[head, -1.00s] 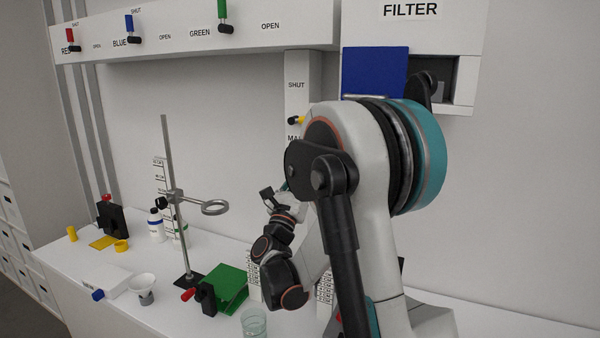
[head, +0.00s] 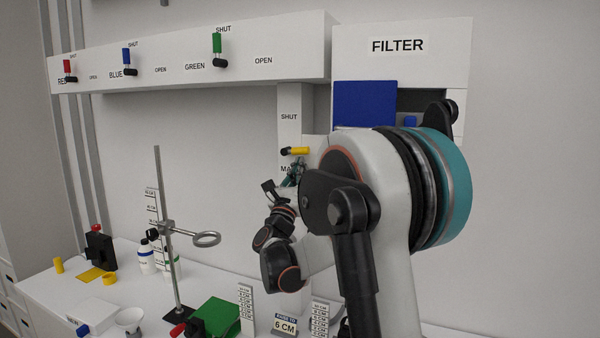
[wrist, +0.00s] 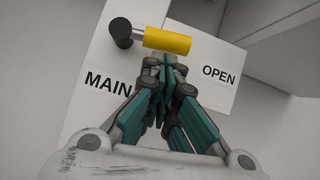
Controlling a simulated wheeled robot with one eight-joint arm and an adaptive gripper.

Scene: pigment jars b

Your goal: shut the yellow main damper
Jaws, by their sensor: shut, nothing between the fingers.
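The yellow main damper handle (head: 299,150) sticks out sideways to the right from its black pivot (head: 286,151) on the white panel, between the SHUT label above and the MAIN label below. In the wrist view, the yellow handle (wrist: 168,41) lies across the top, with OPEN printed to its right. My gripper (wrist: 166,62) is shut and empty, its fingertips just below the handle in that view. I cannot tell whether they touch it. In the head view, my gripper (head: 294,176) is just under the handle, partly hidden by my arm.
Red (head: 68,68), blue (head: 127,58) and green (head: 217,45) handles stand upright on the shelf above. A filter box (head: 400,50) with a blue door is at the upper right. Below, the bench holds a ring stand (head: 166,230), a green block (head: 217,312) and bottles.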

